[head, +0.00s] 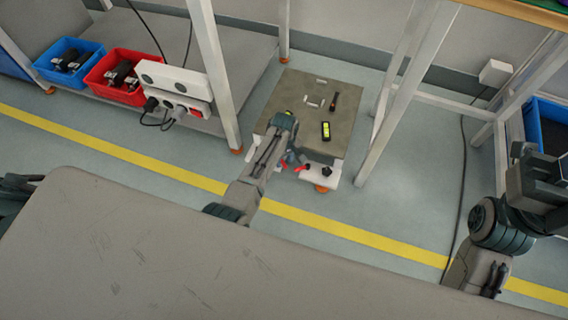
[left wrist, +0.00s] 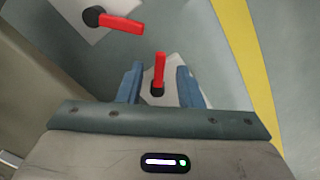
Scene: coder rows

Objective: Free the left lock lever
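Two red lock levers on black pivots and white plates show in the left wrist view. The left lever (left wrist: 160,70) stands between the blue fingers of my left gripper (left wrist: 160,78), with a gap to each finger. It points upward in that view. The right lever (left wrist: 122,23) lies to the upper left, pointing right. In the head view my left gripper (head: 294,158) is at the near edge of a low grey-topped stand (head: 285,95), with a red lever (head: 302,168) beside it. My right gripper (head: 526,150) is at the right edge, its fingers unclear.
A yellow and black item (head: 326,131) and a dark tool (head: 334,101) lie on the stand's top. White posts (head: 215,75) flank it. Blue (head: 68,60) and red (head: 118,75) bins and a power strip (head: 177,82) sit at left.

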